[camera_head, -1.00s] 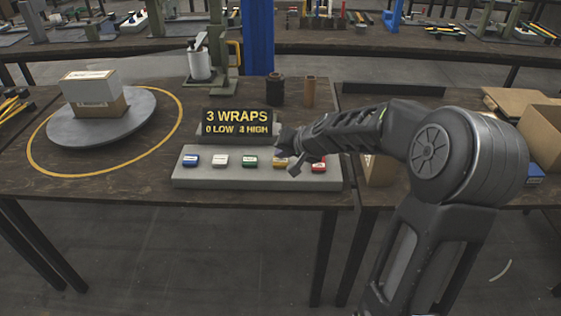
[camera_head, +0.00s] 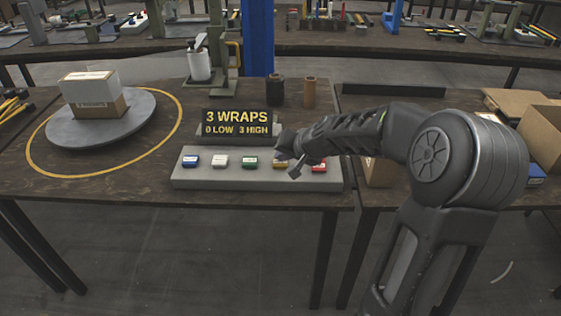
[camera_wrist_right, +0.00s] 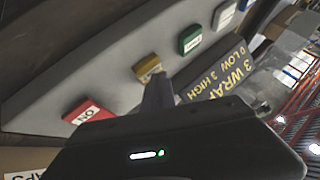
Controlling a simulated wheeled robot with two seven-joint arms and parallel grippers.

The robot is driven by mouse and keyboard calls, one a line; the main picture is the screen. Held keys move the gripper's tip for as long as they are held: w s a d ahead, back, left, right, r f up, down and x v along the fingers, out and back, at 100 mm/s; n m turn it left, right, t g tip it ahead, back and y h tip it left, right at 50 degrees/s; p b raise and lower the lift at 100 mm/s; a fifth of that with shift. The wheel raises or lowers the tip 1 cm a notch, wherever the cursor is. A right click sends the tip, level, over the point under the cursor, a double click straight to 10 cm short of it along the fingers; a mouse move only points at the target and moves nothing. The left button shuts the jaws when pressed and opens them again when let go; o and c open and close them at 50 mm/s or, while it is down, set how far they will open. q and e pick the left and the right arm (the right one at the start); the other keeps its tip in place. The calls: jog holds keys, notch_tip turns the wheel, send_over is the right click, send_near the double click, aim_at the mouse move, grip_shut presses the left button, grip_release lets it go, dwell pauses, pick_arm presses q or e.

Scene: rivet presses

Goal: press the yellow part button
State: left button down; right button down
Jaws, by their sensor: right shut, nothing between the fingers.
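The yellow button (camera_head: 279,163) sits on the sloped grey button panel (camera_head: 225,182), between the green and red buttons. My right gripper (camera_head: 292,167) partly covers it in the head view. In the right wrist view the yellow button (camera_wrist_right: 147,67) shows more clearly. There the shut, empty fingers of the right gripper (camera_wrist_right: 157,82) reach to its near edge. I cannot tell whether they touch it. My left gripper is in neither view.
Blue (camera_head: 190,161), white (camera_head: 220,161), green (camera_head: 250,162) and red (camera_head: 319,167) buttons share the panel. A "3 WRAPS" sign (camera_head: 238,123) stands behind. A turntable (camera_head: 65,133) bearing a box (camera_head: 92,90) is at left. Dark (camera_head: 275,90) and brown (camera_head: 310,92) cylinders stand behind the panel.

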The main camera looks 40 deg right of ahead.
aim_at(282, 163)
jog(key=shift+f, duration=0.2)
dwell(0.4)
jog(key=shift+r+p, duration=0.65)
jog(key=shift+r, duration=0.3)
jog(key=shift+r, duration=0.1)
notch_tip(282, 163, up, 5)
jog(key=p, duration=0.4)
dwell(0.6)
